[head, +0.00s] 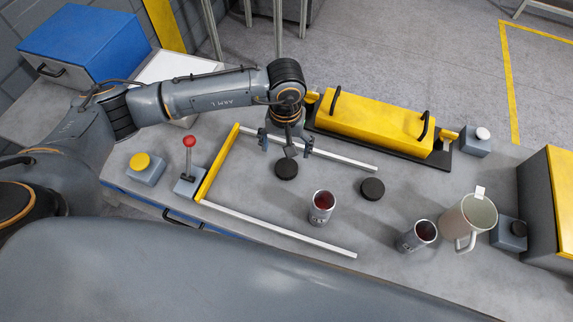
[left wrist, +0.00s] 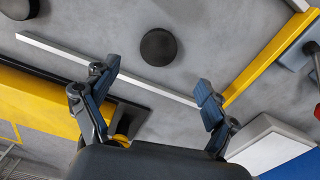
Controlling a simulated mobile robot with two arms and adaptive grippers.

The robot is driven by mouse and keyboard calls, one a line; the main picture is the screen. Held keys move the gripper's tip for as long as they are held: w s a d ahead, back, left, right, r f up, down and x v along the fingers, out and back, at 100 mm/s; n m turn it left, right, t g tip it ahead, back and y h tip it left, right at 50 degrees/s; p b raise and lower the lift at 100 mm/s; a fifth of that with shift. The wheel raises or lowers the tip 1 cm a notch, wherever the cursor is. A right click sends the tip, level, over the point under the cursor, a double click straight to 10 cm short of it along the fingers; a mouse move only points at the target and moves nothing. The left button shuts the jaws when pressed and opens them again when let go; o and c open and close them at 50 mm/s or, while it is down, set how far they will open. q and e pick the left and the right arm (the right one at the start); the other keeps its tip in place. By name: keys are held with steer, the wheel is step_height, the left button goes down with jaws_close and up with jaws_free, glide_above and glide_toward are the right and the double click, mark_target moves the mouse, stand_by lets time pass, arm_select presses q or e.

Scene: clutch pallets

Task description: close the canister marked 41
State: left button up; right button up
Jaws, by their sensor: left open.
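Two open canisters with dark red insides stand upright on the bench: one near the middle (head: 320,208) and one farther right (head: 416,237). Their labels are too small to read, so I cannot tell which is marked 41. Two flat black lids lie on the bench: a left lid (head: 286,169) and a right lid (head: 373,189). My left gripper (head: 288,150) is open and empty above the far rail, just behind the left lid. In the left wrist view, the left lid (left wrist: 158,46) lies beyond the open fingertips (left wrist: 156,90), apart from them. My right gripper is not in view.
A yellow fence (head: 217,165) with two pale rails frames the left lid and middle canister. A yellow handled case (head: 375,122) lies behind. A beige mug (head: 468,217) stands beside the right canister. A red-knobbed lever (head: 188,160) and yellow button (head: 142,162) are at left.

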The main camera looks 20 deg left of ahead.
mark_target(286, 167)
arm_select(q)
steer(key=shift+f+p, duration=0.3)
steer(key=shift+f, duration=1.7)
step_height(286, 167, down, 4)
steer(key=p, duration=0.2)
steer(key=shift+w+f+p, duration=0.1)
steer(key=shift+f+p, duration=0.05)
steer(key=shift+p, duration=0.15)
steer(key=shift+f, duration=0.45)
steer(key=c, duration=1)
